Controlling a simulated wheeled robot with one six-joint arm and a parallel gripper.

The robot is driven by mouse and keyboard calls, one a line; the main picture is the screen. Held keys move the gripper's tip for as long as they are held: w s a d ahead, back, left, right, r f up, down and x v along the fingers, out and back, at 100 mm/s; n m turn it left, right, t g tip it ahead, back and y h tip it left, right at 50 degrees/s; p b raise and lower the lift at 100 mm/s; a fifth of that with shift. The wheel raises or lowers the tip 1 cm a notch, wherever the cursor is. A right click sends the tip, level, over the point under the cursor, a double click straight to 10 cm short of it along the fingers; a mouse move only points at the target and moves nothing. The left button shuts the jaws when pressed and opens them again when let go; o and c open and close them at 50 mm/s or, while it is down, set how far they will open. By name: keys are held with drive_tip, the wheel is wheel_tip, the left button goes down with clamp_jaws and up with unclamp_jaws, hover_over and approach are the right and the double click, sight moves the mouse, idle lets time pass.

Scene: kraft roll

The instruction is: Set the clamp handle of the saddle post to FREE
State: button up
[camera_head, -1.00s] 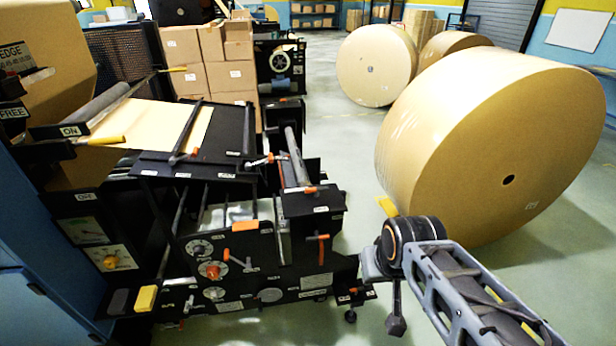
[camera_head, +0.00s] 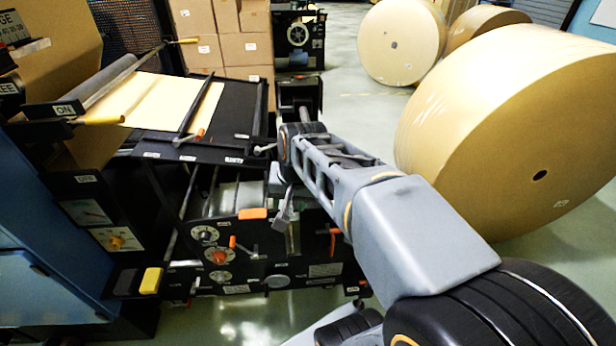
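The black machine frame carries several levers and knobs; I cannot tell which is the saddle post's clamp handle, and no FREE label on a post is readable. An orange T-shaped handle (camera_head: 334,241) hangs at the frame's right side, just right of my gripper in the picture. A red-tipped lever (camera_head: 240,246) sits beside a red knob (camera_head: 219,257) on the front panel. A silver lever (camera_head: 264,150) shows at the upper deck's right corner, left of my wrist. My gripper (camera_head: 282,216) points down in front of the frame; its fingers are too small to read. My forearm hides part of the frame behind.
An orange block (camera_head: 252,214) and a yellow block (camera_head: 150,281) stick out from the machine's front. A large kraft roll (camera_head: 510,140) stands on the floor at right. Stacked cartons (camera_head: 225,45) stand behind. Open floor (camera_head: 365,110) lies between machine and rolls.

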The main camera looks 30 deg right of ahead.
drive_tip(key=w+d+m+y+b, duration=0.1)
drive_tip(key=w+d+m, duration=0.3)
drive_tip(key=d+m, duration=0.55)
drive_tip(key=w+d+m+y+b, duration=0.15)
drive_tip(key=w+d+m, duration=0.4)
drive_tip(key=d, duration=0.75)
drive_tip(key=shift+m+t, duration=0.3)
drive_tip(key=shift+m, duration=0.3)
drive_tip(key=x, duration=0.8)
drive_tip(key=s+x, duration=0.1)
drive_tip(key=x, duration=0.3)
drive_tip(key=shift+a+f, duration=0.2)
drive_tip(key=shift+f, duration=0.15)
clamp_jaws()
